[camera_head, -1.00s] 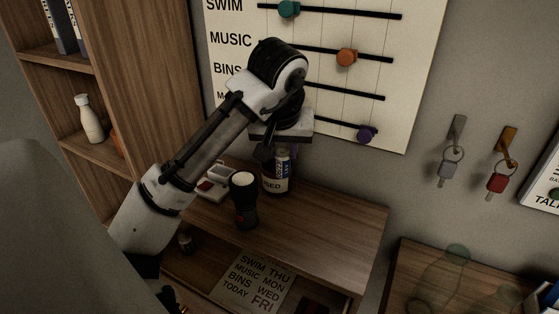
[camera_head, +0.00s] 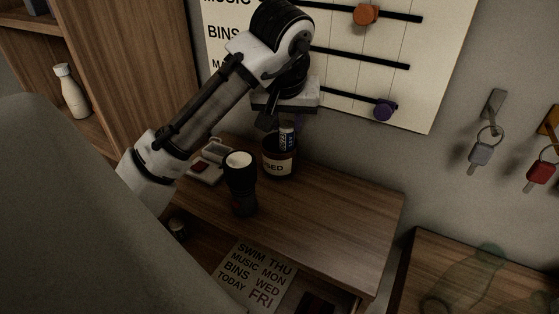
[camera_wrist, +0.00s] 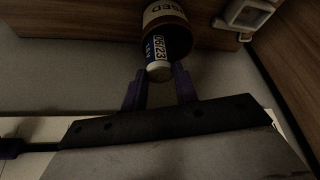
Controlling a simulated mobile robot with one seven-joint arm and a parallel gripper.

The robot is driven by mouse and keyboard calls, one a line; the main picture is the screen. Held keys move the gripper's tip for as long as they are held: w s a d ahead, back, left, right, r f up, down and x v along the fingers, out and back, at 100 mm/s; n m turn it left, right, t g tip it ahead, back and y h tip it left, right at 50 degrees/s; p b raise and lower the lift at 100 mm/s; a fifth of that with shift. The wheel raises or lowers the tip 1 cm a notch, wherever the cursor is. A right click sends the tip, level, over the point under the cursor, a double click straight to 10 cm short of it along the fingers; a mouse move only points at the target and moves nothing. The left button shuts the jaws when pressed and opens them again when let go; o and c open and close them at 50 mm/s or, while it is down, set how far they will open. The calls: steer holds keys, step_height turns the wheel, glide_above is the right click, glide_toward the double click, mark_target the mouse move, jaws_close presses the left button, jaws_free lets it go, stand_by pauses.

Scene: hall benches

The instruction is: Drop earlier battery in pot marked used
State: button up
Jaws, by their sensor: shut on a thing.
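The pot marked "USED" (camera_head: 278,163) is a dark round pot with a pale label, standing at the back of the wooden bench against the wall. It also shows at the top of the wrist view (camera_wrist: 165,12). A blue and white battery (camera_head: 287,137) is upright at the pot's mouth, its lower part hidden by the rim or inside it. In the wrist view the battery (camera_wrist: 156,52) shows a printed date that looks like "06/23". My gripper (camera_wrist: 159,75) is shut on the battery's upper end, pointing down over the pot.
A black torch (camera_head: 240,180) stands upright just in front of the pot. A pale device (camera_head: 208,162) lies to the left. An open drawer below holds a printed note (camera_head: 255,275). The slider board (camera_head: 375,60) hangs close behind my arm. The bench's right part is clear.

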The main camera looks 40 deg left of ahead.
steer(key=shift+f+b, duration=0.4)
steer(key=shift+f, duration=0.55)
steer(key=shift+r, duration=0.1)
steer(key=o, duration=1.1)
steer(key=v, duration=1.3)
steer(key=shift+s+d+r, duration=0.1)
steer(key=shift+s+r, duration=0.05)
steer(key=shift+r, duration=0.2)
